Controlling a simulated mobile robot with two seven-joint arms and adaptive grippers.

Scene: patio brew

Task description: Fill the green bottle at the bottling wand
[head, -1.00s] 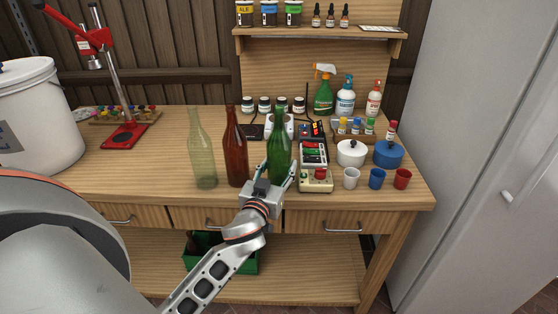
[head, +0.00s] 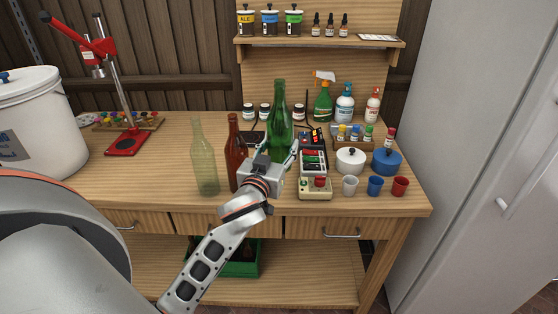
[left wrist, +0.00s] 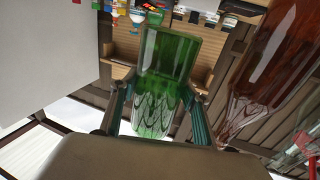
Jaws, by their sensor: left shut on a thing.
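The green bottle (head: 279,122) is upright in my left gripper (head: 278,152), above the workbench to the right of the brown bottle. The left wrist view also shows the green bottle (left wrist: 168,70) between the two fingers of my left gripper (left wrist: 158,112). The gripper is shut on the bottle's body. The bottling wand cannot be made out in these frames. My right gripper is not in view.
A brown bottle (head: 235,150) and a clear bottle (head: 204,165) stand just left of my gripper. A red capper (head: 125,143) and a white bucket (head: 35,115) are at left. Pots and small cups, including a blue cup (head: 375,186), stand at right. The front left bench is clear.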

